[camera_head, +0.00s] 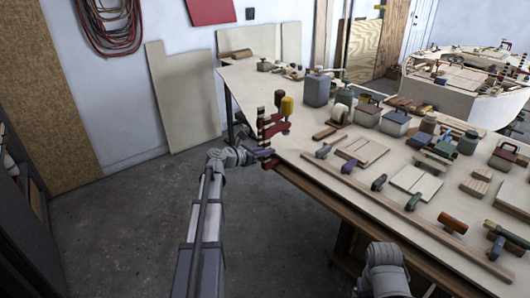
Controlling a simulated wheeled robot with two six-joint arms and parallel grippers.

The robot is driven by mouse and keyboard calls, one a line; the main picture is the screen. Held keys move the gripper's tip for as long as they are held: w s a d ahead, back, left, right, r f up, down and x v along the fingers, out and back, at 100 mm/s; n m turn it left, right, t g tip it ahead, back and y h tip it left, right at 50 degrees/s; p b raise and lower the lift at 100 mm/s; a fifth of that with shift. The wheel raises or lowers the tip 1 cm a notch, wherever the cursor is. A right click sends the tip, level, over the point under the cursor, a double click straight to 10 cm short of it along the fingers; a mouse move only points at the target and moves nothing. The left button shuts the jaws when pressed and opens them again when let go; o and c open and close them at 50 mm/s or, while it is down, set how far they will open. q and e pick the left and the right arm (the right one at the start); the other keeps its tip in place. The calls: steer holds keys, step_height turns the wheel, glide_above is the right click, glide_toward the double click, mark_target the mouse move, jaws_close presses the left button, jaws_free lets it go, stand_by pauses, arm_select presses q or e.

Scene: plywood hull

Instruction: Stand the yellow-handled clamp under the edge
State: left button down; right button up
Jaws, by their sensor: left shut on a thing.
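A second upright part, dark and reddish-brown, stands close beside the yellow handle. My left gripper (264,154) is at the bench edge, just below the red parts, and is shut on the clamp. Its fingertips are small and partly hidden, and I cannot tell whether the clamp touches the bench.
A long wooden strip (408,215) with several dark-handled clamps lies along the bench's near side. Wood blocks, jars and a grey-blue canister (317,90) crowd the bench behind. A pale boat hull (455,92) stands at the back right. The floor left of the bench is clear.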

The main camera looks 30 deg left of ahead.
arm_select(q)
steer(key=shift+r+x, duration=0.25)
steer(key=shift+x, duration=0.7)
steer(key=shift+r+x, duration=0.2)
steer(key=shift+x, duration=0.8)
steer(key=c, duration=0.8)
jaws_free()
steer(key=p+v, duration=0.2)
steer(key=v, duration=0.5)
steer(key=shift+s, duration=0.3)
steer(key=shift+a+r, duration=0.1)
steer(key=shift+r, duration=0.05)
